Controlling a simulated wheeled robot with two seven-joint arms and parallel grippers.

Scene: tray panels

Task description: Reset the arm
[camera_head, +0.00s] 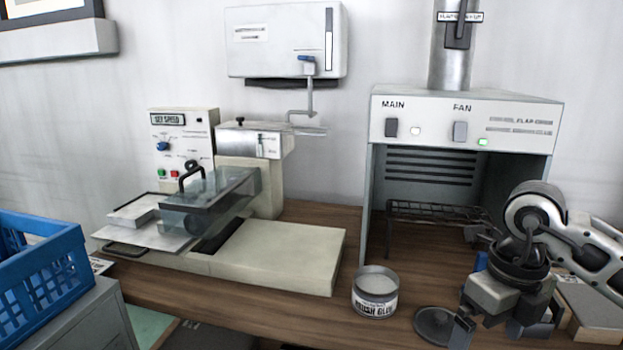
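My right arm comes in from the right edge. My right gripper (500,325) points down over the right end of the wooden table (240,330). Its two fingers stand apart and I see nothing held between them. It is to the right of an open tin labelled brush glue (376,292), with a round dark lid (434,325) just left of its fingers. My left gripper is not in view.
A vented hood with MAIN and FAN switches (466,125) stands behind the gripper, with a wire rack (437,211) inside. A machine with a clear guard (215,200) is at centre left. A blue crate (42,275) sits far left. A pale block (597,310) lies at right.

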